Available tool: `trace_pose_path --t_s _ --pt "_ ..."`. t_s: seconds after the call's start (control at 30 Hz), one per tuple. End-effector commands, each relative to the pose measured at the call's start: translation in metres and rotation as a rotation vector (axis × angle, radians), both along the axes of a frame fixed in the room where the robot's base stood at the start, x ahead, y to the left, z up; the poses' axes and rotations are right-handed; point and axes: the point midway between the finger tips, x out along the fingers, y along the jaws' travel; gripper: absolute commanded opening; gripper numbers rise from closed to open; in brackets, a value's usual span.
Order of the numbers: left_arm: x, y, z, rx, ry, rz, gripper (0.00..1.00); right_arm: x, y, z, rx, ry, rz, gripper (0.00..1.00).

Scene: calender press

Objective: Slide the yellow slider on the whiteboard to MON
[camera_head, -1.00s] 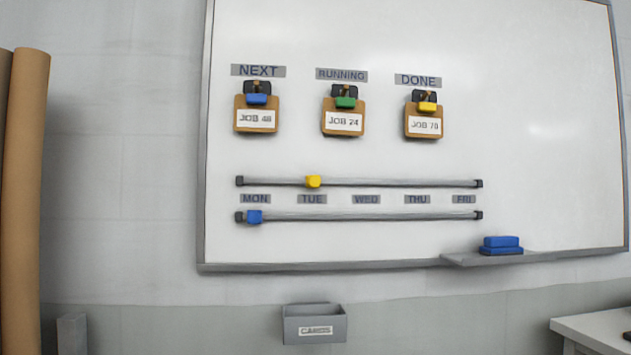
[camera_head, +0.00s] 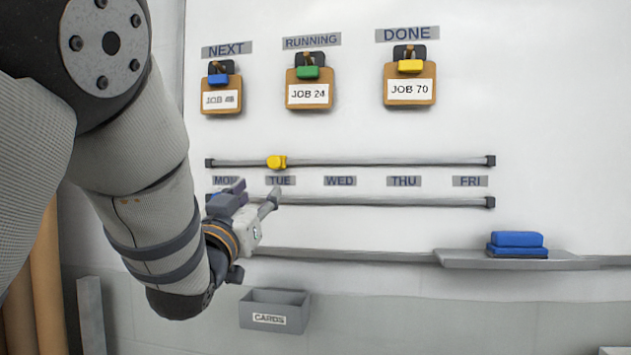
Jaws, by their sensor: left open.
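The yellow slider (camera_head: 277,162) sits on the upper rail (camera_head: 390,162) of the whiteboard (camera_head: 560,120), above the TUE label (camera_head: 281,181). The MON label (camera_head: 224,181) is to its left, partly hidden by my gripper. My left gripper (camera_head: 256,192) comes in from the left, below and a little left of the yellow slider. Its fingers are open and empty, apart from the slider. The blue slider on the lower rail (camera_head: 400,202) is largely hidden behind my gripper. My right gripper is not in view.
Cards hang under NEXT, RUNNING and DONE above the rails, such as the JOB 24 card (camera_head: 309,93). A blue eraser (camera_head: 517,244) lies on the ledge (camera_head: 450,257) at right. A grey card box (camera_head: 274,310) is below the board. Brown rolls (camera_head: 46,280) stand at left.

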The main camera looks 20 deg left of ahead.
Motion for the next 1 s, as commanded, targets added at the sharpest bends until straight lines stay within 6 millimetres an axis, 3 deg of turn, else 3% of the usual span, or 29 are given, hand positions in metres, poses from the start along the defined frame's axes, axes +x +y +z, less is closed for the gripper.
trace_pose_path --t_s 0.03,0.17,0.5,0.6,1.0 --pt "-0.003 0.001 0.01 0.003 -0.024 0.0 0.43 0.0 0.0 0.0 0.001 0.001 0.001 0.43" --pt "0.004 0.003 0.021 0.007 -0.042 0.0 0.43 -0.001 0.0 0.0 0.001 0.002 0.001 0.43" --pt "0.079 0.02 0.05 0.006 -0.039 -0.001 0.43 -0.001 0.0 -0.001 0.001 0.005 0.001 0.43" --pt "0.093 0.024 0.057 0.006 -0.038 0.0 0.43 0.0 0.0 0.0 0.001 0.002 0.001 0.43" --pt "0.105 0.026 0.061 0.006 -0.037 0.0 0.43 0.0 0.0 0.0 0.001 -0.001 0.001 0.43"
